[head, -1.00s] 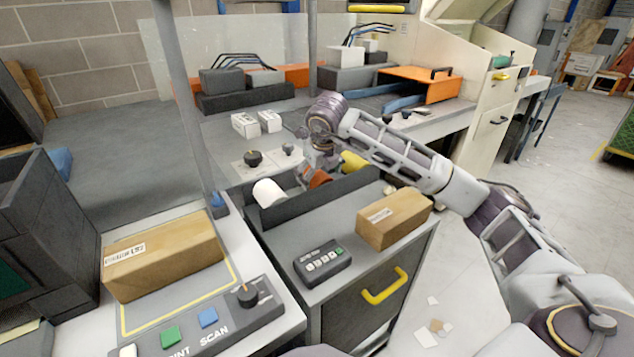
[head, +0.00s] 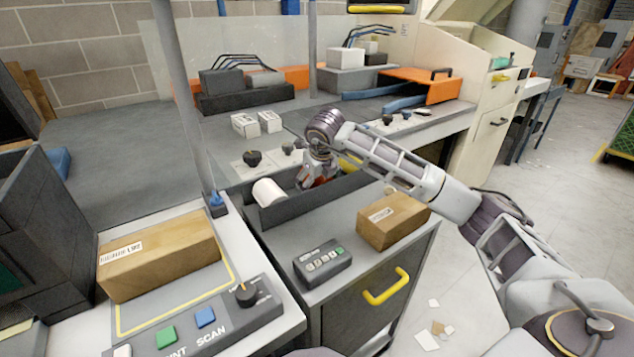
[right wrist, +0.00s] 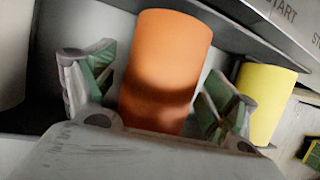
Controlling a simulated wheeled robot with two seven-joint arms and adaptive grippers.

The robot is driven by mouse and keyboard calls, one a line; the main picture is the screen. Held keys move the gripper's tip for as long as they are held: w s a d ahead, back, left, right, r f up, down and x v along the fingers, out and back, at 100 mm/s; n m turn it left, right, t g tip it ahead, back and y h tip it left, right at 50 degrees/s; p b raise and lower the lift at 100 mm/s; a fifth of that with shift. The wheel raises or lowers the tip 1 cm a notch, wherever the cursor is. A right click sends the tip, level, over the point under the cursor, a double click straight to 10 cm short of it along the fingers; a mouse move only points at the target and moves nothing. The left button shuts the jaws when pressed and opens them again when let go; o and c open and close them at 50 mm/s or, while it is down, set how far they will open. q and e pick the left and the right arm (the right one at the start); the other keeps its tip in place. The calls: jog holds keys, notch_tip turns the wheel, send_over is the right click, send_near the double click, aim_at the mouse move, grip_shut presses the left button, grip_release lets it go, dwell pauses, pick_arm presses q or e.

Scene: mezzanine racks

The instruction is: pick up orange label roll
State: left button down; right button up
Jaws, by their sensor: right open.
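The orange label roll (right wrist: 165,70) stands out in the right wrist view, between the two open fingers of my right gripper (right wrist: 150,95). Gaps show beside the roll, so the fingers do not look closed on it. In the head view my right gripper (head: 318,178) is low over the dark tray (head: 335,198), and it mostly hides the orange roll. A white roll (head: 270,192) lies at the tray's left end. A yellow roll (right wrist: 266,100) is just right of the gripper in the right wrist view. My left gripper is not in view.
The tray's walls lie close around the gripper. In front are a cardboard box (head: 393,220) and a button box (head: 322,262) on the cabinet top. A larger cardboard box (head: 160,258) lies at left. Small white boxes (head: 245,125) stand behind the tray.

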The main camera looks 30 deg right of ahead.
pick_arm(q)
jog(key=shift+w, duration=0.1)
pick_arm(e)
jog(key=shift+c, duration=0.2)
jog(key=c, duration=1.2)
jog(key=shift+r, duration=0.2)
